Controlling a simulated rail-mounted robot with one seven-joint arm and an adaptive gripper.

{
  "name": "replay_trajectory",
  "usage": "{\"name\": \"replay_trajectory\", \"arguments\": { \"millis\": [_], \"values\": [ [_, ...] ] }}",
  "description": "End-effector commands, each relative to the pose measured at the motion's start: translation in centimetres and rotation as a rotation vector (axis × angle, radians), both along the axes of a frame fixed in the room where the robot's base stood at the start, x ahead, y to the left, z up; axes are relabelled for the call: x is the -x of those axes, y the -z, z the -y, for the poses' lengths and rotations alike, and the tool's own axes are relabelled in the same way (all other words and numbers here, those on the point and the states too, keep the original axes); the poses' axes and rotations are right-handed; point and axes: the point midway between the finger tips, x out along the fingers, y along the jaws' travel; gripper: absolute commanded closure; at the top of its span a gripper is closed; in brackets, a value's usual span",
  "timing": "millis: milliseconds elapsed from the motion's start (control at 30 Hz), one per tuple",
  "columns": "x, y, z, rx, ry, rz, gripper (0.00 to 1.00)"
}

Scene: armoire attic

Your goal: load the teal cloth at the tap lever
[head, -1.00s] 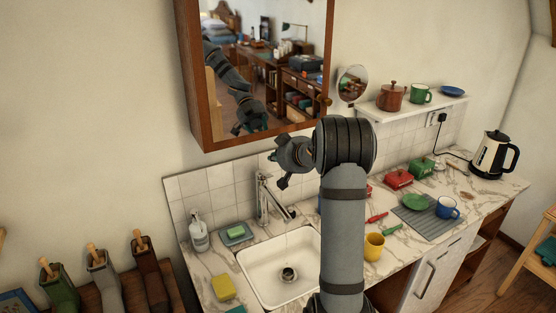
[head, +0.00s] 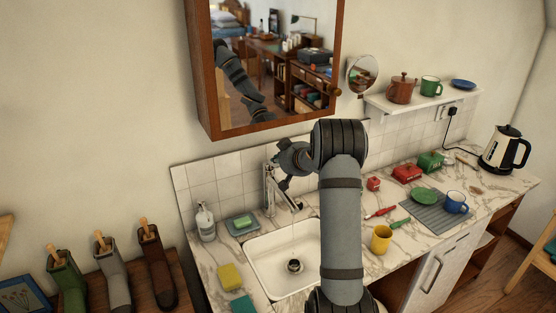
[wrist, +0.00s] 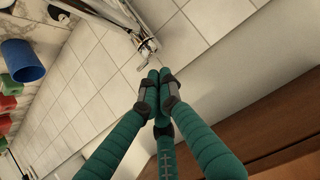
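The teal cloth (head: 243,305) lies on the counter at the bottom edge of the head view, partly cut off, in front of a yellow sponge. The chrome tap (head: 269,190) stands behind the sink; it also shows in the wrist view (wrist: 118,14). Its small lever (wrist: 146,54) appears just ahead of my fingertips. My gripper (head: 285,184) is close beside the upper part of the tap. In the wrist view my gripper (wrist: 158,92) has its teal fingers drawn together at the tips, with nothing seen between them. I cannot tell whether they touch the tap.
The white sink (head: 262,268) is below the tap, with a thin line under the spout. A soap bottle (head: 205,223) and a green sponge on a dish (head: 242,223) stand to the left. The mirror cabinet (head: 204,80) hangs above. A yellow cup (head: 381,239) is on the right.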

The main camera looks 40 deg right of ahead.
Motion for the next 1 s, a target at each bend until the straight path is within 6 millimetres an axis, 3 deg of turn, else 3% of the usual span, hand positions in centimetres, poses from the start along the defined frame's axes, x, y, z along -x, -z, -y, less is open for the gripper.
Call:
{"name": "replay_trajectory", "arguments": {
  "millis": [167, 500, 667, 900, 933, 1000],
  "values": [
    [0.5, 1.6, -0.1, -0.002, 0.002, -0.002, 1.00],
    [0.7, 1.3, -0.2, 0.000, 0.000, 0.000, 1.00],
    [0.4, 0.0, -0.3, 0.000, -0.002, 0.000, 1.00],
    [-0.4, -3.9, -0.6, 0.000, -0.009, 0.000, 1.00],
    [0.7, -3.0, -0.6, 0.001, -0.005, 0.001, 1.00],
    [2.3, -3.4, -1.0, 0.002, -0.005, 0.002, 1.00]
  ]
}}
